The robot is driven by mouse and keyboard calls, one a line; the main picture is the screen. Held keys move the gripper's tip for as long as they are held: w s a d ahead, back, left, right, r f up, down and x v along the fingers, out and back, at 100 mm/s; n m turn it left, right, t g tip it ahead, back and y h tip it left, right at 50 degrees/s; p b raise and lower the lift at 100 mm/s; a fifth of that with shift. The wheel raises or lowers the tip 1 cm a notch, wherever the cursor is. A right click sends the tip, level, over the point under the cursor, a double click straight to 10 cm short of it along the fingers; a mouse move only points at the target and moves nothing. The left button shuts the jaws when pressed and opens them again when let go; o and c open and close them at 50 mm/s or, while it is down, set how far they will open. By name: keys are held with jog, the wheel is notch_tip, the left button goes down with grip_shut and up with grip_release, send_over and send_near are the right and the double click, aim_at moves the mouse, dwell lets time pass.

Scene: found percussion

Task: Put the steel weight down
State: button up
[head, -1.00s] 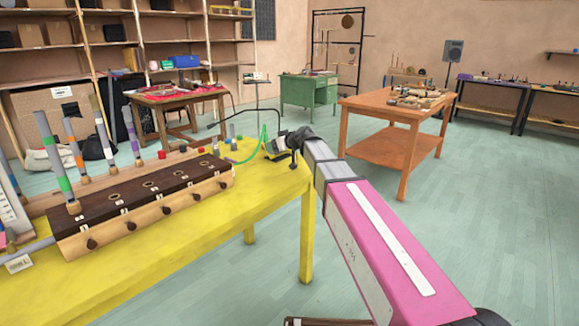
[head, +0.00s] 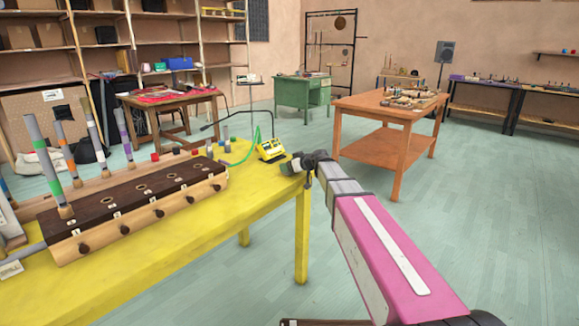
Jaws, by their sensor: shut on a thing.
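My gripper (head: 290,166) is at the right end of the yellow table (head: 200,245), close to the table's far right corner. It is seen from behind and small, and its fingers are mostly hidden by its own body. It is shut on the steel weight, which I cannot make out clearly. I cannot tell whether the weight touches the tabletop. Small grey cylinders (head: 226,140) stand further left on the same table.
A dark-topped wooden box with knobs (head: 135,208) and upright tubes (head: 42,157) fill the table's left. Bare tabletop lies in front. An orange table (head: 385,148) stands beyond.

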jog(key=shift+f, duration=0.15)
jog(key=o, duration=1.1)
jog(key=shift+s+d+r, duration=0.15)
jog(key=shift+s+r, duration=0.05)
jog(key=shift+r, duration=0.05)
jog(key=v, duration=1.1)
jog(key=s+d+f+m+g+h, duration=0.2)
jog(key=s+d+f, duration=0.3)
jog(key=s+f, duration=0.3)
jog(key=s+d+f+m+g+h, duration=0.3)
jog(key=s+d+f+m+h, duration=0.2)
jog(key=s+f, duration=0.4)
jog(key=s+d+f+m+g+h, duration=0.3)
jog(key=s+d+f, duration=0.2)
jog(key=s+f, duration=0.4)
jog(key=shift+s+f+h, duration=0.25)
jog(key=shift+f+h, duration=0.15)
jog(key=shift+f, duration=0.15)
